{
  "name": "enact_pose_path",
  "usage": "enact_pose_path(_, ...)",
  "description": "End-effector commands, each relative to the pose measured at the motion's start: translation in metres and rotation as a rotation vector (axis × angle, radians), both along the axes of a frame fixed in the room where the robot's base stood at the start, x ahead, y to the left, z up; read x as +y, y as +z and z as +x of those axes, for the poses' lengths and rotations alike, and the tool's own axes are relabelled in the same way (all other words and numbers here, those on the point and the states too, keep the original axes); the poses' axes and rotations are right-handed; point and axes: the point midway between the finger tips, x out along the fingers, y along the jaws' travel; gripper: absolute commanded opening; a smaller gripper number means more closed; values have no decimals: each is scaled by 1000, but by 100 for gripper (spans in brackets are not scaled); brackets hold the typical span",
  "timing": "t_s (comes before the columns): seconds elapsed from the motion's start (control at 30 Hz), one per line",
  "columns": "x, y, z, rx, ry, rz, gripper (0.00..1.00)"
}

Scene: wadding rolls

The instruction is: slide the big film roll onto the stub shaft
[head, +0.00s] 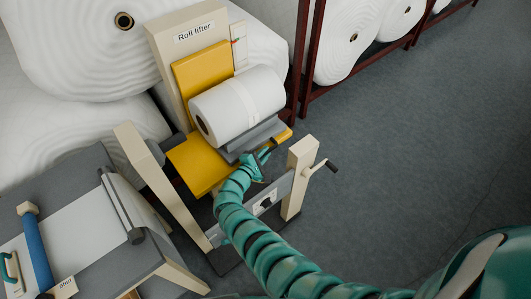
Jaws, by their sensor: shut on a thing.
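The big film roll (240,104) is a white cylinder with a paler band. It lies on its side on a grey cradle (238,153) above the yellow platform of the roll lifter (196,166). Its dark core hole shows at the left end. My gripper (266,153) is just in front of the cradle, below the roll's right end, shut on a small dark handle (273,143). The jaws' contact is small and partly hidden. I cannot pick out the stub shaft for certain.
A stand has two cream posts, left (148,163) and right (301,165), the right with a dark crank (331,166). A grey bench (70,180) with a blue roller (35,248) is at left. Wadding rolls (85,45) fill the back. The right floor is clear.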

Motion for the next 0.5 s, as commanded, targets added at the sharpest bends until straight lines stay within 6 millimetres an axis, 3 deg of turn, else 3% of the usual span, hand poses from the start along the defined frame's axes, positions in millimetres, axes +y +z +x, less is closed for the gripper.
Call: enact_pose_path(0.5,86,-5,-66,3,5,6,0)
